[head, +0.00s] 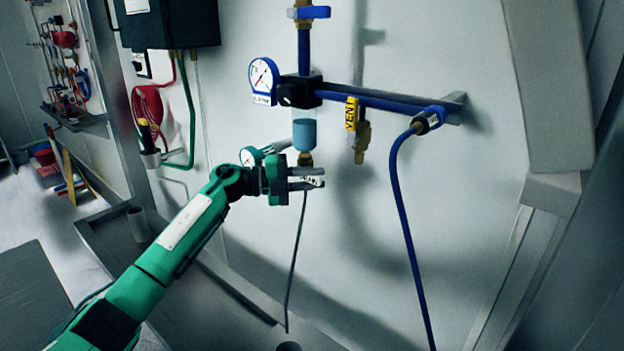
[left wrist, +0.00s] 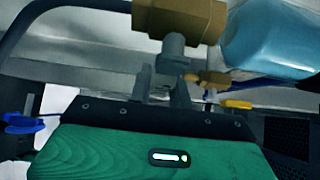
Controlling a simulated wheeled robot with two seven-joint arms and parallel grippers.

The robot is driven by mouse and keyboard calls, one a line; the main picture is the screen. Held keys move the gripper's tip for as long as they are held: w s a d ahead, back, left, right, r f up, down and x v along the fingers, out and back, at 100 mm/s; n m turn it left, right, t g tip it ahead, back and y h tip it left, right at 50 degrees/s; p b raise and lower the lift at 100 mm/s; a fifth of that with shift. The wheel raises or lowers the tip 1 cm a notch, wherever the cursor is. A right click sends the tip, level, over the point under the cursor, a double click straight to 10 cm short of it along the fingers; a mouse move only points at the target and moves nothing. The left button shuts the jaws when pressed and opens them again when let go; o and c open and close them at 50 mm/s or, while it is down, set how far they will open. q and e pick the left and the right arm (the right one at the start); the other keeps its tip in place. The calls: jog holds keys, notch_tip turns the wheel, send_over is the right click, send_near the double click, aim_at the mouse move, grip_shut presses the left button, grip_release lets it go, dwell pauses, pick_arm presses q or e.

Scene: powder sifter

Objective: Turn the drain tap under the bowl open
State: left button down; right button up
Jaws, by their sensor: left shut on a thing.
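The clear bowl (head: 303,130) holds blue liquid and hangs under the black regulator block on the wall. The brass drain tap (head: 305,159) sits at its bottom. My left gripper (head: 308,178) is just below the bowl, shut on the tap's lower part, with its fingers hiding much of it. A small printed tag (head: 313,182) shows at the fingertips. In the left wrist view the brass tap body (left wrist: 180,18) is above the fingers (left wrist: 168,85), and a grey stem runs down between them. The blue bowl (left wrist: 272,40) is beside it. My right gripper is not in view.
A gauge (head: 263,76) is left of the regulator. A blue pipe runs right to a hose (head: 407,220). A yellow-tagged vent valve (head: 352,114) hangs close right of the bowl. A thin grey tube (head: 293,265) drops below my gripper. The wall farther below is clear.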

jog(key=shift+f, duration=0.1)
pick_arm(q)
jog(key=n+h, duration=0.1)
jog(key=r+n+t+h, duration=0.1)
jog(key=n, duration=0.1)
jog(key=shift+w+r+h, duration=0.1)
jog(key=shift+r+h, duration=0.2)
jog(key=shift+w+a+r+n+t+h+b, duration=0.1)
jog(key=shift+a+r+n+t+h+b, duration=0.1)
jog(key=shift+r+n+t+h, duration=0.5)
jog(key=shift+w+a+n+t+h+b, duration=0.15)
jog(key=shift+n+t, duration=0.25)
jog(key=shift+n, duration=0.6)
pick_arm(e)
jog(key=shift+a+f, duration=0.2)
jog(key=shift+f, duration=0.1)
pick_arm(q)
jog(key=c, duration=1.3)
grip_release()
jog(key=shift+r, duration=0.1)
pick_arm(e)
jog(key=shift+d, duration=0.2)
